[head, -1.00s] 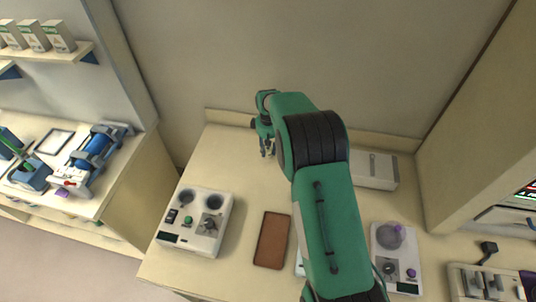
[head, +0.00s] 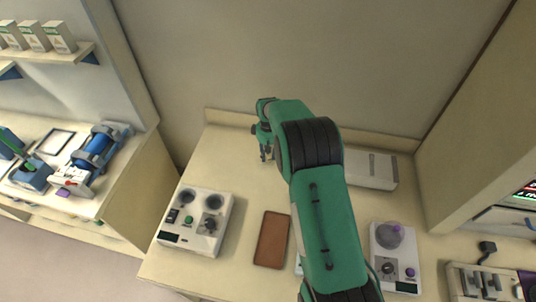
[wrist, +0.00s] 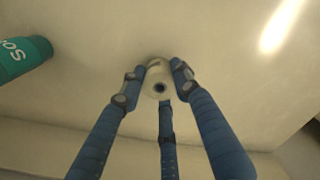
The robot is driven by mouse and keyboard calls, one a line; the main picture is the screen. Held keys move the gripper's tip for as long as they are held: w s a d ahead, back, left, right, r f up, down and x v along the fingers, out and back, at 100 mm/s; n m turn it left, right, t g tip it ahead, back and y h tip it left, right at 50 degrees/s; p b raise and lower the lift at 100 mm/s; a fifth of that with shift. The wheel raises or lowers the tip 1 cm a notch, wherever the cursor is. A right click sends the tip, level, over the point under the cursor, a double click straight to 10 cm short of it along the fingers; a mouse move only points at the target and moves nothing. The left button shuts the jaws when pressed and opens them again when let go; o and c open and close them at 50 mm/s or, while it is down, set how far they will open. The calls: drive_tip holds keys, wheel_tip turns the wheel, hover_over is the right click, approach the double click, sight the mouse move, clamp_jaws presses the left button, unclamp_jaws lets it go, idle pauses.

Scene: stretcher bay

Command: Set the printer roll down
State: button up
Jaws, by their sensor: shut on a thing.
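The printer roll (wrist: 158,81) is a small white roll with a dark hole in its end, and it shows in the middle of the wrist view. My gripper (wrist: 158,77) is shut on it, with blue fingers on both sides and a third below in the picture. In the head view my gripper (head: 266,154) points down over the back left part of the cream counter (head: 232,163). The roll is too small or hidden to make out there. I cannot tell whether the roll touches the counter.
A white device with dials (head: 196,221) stands at the counter's front left. A brown flat pad (head: 272,239) lies front centre. A white box (head: 373,169) is back right and another device (head: 396,256) front right. The counter left of my gripper is clear. A raised edge (head: 225,118) runs along the wall.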

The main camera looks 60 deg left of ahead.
drive_tip(key=shift+f, duration=0.15)
drive_tip(key=o, duration=1.2)
drive_tip(key=shift+c, duration=0.2)
wheel_tip(320, 180, up, 12)
drive_tip(key=b, duration=0.1)
idle(0.4)
idle(0.4)
